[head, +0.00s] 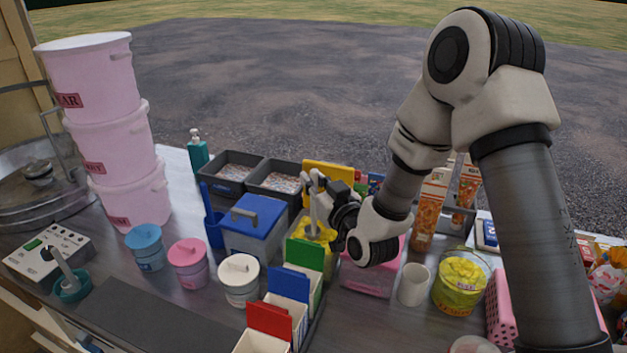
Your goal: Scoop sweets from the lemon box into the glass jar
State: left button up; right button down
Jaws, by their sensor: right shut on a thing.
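My right gripper (322,190) reaches in from the right and is shut on a pale, slim thing, probably the scoop's handle; its lower end is hard to make out. The gripper is just above the yellow box (316,234), which seems to be the lemon box and stands among other containers at mid-counter. The box's contents are partly hidden by the gripper and the coloured cards in front. A clear round rim (474,345) at the bottom edge may be the glass jar; it is mostly cut off. My left gripper is not in view.
A blue-lidded bin (252,228) stands close left of the yellow box. Coloured card holders (287,285) stand in front. Stacked pink tubs (115,150) rise at left.

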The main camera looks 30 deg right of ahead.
aim_at(314, 170)
jog(key=shift+s+a+f+b, duration=0.1)
jog(key=shift+s+f+b, duration=0.05)
jog(key=shift+f+b, duration=2.05)
jog(key=shift+r+p, duration=3.15)
jog(key=shift+r, duration=0.9)
